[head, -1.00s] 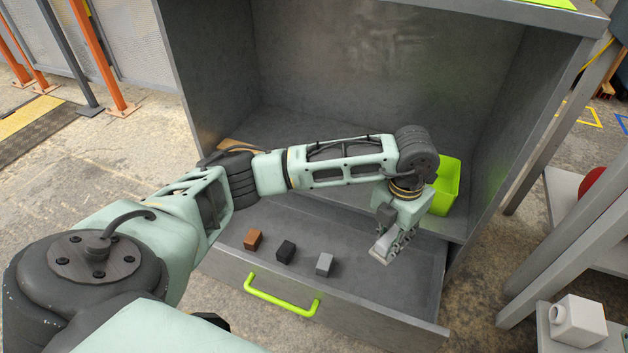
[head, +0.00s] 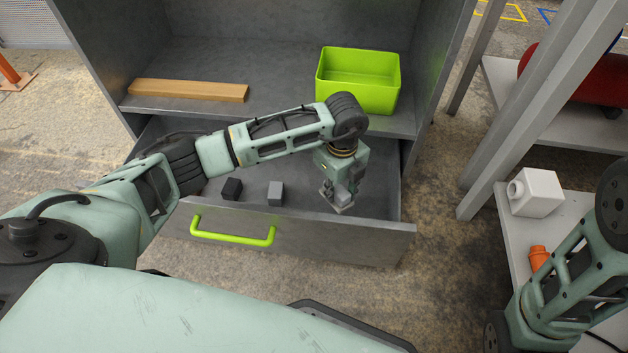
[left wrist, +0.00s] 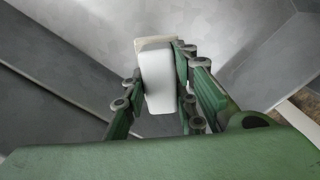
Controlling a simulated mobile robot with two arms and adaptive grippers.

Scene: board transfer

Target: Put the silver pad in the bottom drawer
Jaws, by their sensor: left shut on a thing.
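The bottom drawer (head: 345,238) of the grey cabinet is pulled open, with a green handle (head: 232,232) on its front. My left gripper (head: 338,203) is over the right part of the drawer, pointing down. It is shut on the silver pad, a pale block with rounded corners that shows between the fingers in the left wrist view (left wrist: 156,80). Whether the pad touches the drawer floor I cannot tell. My right arm shows at the right edge of the head view, but its gripper is outside the picture.
A black cube (head: 231,189) and a grey cube (head: 275,193) sit in the drawer, left of the gripper. On the shelf above are a wooden bar (head: 188,91) and a green bin (head: 358,78). A side rack at right holds a white block (head: 535,192) and an orange part (head: 539,258).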

